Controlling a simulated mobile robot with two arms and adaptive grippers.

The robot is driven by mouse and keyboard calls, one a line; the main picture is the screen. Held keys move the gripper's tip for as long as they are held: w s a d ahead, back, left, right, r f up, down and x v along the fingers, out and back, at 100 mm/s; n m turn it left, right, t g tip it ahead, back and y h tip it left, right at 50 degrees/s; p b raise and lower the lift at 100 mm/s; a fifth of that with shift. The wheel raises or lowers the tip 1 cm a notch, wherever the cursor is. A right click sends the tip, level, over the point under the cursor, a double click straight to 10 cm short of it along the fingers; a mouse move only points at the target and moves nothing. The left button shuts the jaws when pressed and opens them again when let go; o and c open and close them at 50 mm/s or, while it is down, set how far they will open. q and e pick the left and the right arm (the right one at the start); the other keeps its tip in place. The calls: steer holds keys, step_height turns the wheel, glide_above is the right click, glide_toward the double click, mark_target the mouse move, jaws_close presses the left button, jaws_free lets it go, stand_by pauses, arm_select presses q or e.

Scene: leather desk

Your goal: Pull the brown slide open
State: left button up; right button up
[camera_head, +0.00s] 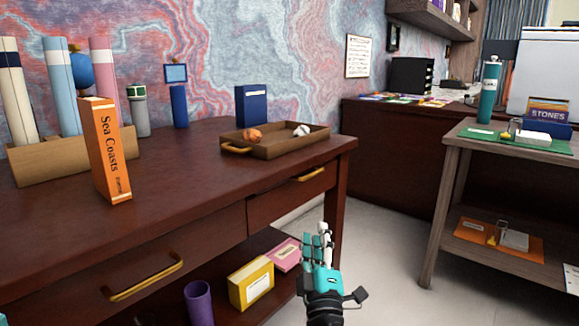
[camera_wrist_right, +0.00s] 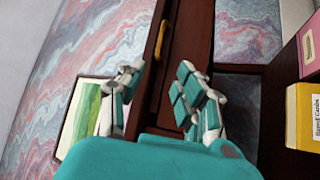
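The dark brown desk (camera_head: 190,185) has two drawers in its front. The right drawer (camera_head: 285,201) has a brass handle (camera_head: 311,174) near its top edge. The left drawer (camera_head: 210,245) has a larger brass handle (camera_head: 147,280). Both fronts look about flush with the desk. I cannot tell which one the brown slide is. My right gripper (camera_head: 318,238), teal and white, is below and in front of the right drawer, fingers up. In the right wrist view its fingers (camera_wrist_right: 157,88) are apart and empty, with a brass handle (camera_wrist_right: 161,40) beyond them.
On the desk stand an orange book (camera_head: 106,155), a brown tray (camera_head: 285,149) and a wooden holder (camera_head: 65,158) with tall books. Below are a purple cup (camera_head: 198,303), a yellow box (camera_head: 251,284) and a pink box (camera_head: 286,254). Floor is clear toward the right side table (camera_head: 450,190).

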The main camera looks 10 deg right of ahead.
steer(key=b+x, duration=0.2)
steer(key=x, duration=1.5)
steer(key=shift+w, duration=0.2)
steer(key=shift+f, duration=0.1)
steer(key=shift+c, duration=0.4)
jaws_close()
steer(key=shift+d, duration=0.1)
